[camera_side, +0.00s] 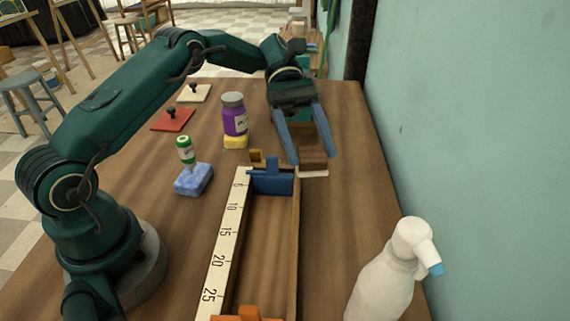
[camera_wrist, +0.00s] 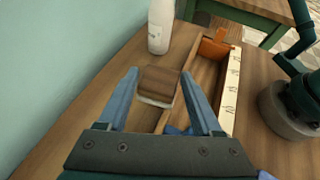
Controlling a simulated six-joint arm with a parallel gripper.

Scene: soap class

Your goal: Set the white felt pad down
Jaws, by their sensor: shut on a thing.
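The white felt pad (camera_side: 314,174) shows as a pale layer under a brown block, just beyond the far right corner of the long wooden tray. Its pale edge also shows in the wrist view (camera_wrist: 155,102), below the block's brown top. My gripper (camera_side: 308,158) points down with its blue fingers on either side of the block, shut on it. In the wrist view the fingertips (camera_wrist: 160,73) flank the block. The pad is low over the table; I cannot tell whether it touches the wood.
The tray (camera_side: 297,240) has a numbered scale (camera_side: 222,245), a blue slider (camera_side: 272,181) and an orange end piece (camera_side: 240,314). A purple jar (camera_side: 234,120) stands on a yellow block, left of my gripper. A blue sponge (camera_side: 193,180) bears a small bottle. A white spray bottle (camera_side: 388,285) stands front right.

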